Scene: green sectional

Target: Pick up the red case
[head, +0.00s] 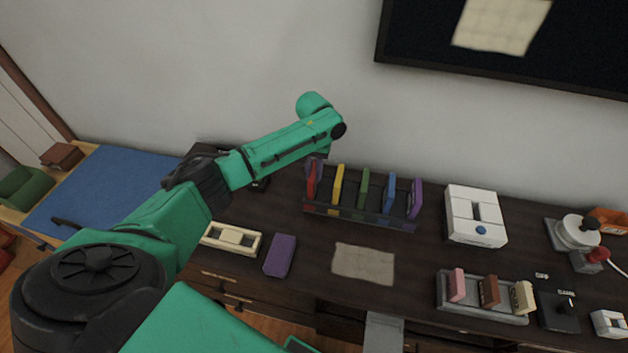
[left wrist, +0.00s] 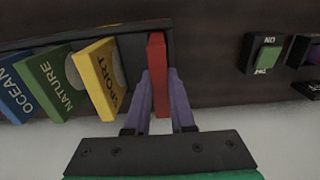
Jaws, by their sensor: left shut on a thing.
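The red case (head: 311,183) stands upright at the left end of a rack of colored cases (head: 360,217) on the dark desk. My left gripper (head: 316,166) reaches down over it from behind, partly hidden by my arm. In the left wrist view its two purple fingers (left wrist: 160,92) are shut on the red case (left wrist: 158,50), one on each side. The red case still stands in its end slot there, beside the yellow "SPORT" case (left wrist: 101,78). My right gripper is not in view.
Yellow, green, blue and purple cases (head: 415,199) fill the rack to the right. A purple block (head: 280,256) and a beige mat (head: 363,263) lie in front. A white box (head: 474,216) stands to the right. The wall is close behind.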

